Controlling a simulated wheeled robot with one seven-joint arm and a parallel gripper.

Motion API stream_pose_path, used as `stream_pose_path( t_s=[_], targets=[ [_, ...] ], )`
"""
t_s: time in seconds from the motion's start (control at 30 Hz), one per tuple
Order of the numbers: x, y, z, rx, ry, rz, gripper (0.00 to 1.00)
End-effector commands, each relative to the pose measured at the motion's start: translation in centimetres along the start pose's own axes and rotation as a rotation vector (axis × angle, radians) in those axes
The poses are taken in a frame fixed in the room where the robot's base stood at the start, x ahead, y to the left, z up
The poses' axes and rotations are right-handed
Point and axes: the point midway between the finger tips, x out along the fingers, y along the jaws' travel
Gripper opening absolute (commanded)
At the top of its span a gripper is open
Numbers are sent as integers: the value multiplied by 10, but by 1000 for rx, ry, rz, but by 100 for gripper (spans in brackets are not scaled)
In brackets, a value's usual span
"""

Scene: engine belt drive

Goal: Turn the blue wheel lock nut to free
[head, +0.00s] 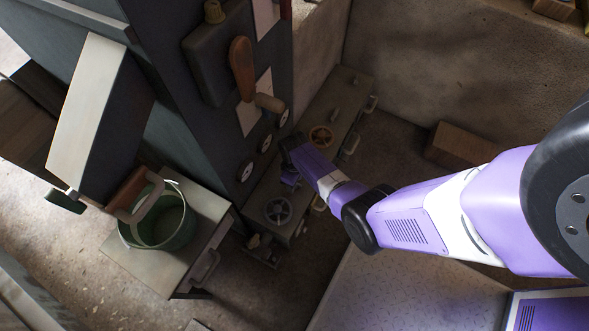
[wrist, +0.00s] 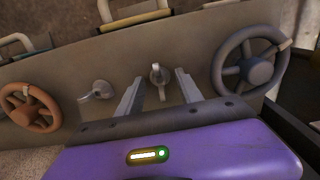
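The grey-blue wheel (wrist: 250,62) is on the right of the panel in the wrist view, and it also shows in the head view (head: 278,211). A small pale metal lock nut (wrist: 159,75) with a winged handle sits left of this wheel; its handle stands roughly upright in the picture. My gripper (wrist: 158,84) is open, with one finger on each side of this nut. I cannot tell whether the fingers touch it. In the head view my gripper (head: 290,180) is over the panel between the two wheels, its fingers hard to make out.
An orange-brown wheel (wrist: 30,107) is at the left, with a second small lock nut (wrist: 98,90) beside it, its handle pointing sideways. Handles (wrist: 135,18) line the panel edge. A dark cabinet (head: 190,110) rises close to my gripper. A green bucket (head: 165,222) stands left.

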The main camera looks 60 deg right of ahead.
Motion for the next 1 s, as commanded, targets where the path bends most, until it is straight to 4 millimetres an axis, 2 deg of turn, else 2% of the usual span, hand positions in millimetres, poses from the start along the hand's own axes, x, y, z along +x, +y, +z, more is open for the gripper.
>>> stream_pose_path(
  t_s=[0.17, 0.5, 0.63, 0.8, 1.0],
  targets=[
    [-4, 0, 0, 0, 1, 0, 43],
    [-56, 0, 0, 0, 2, 1, 43],
    [-71, 0, 0, 0, 1, 0, 43],
    [-78, 0, 0, 0, 0, 0, 43],
    [-78, 0, 0, 0, 0, 0, 43]
  ],
)
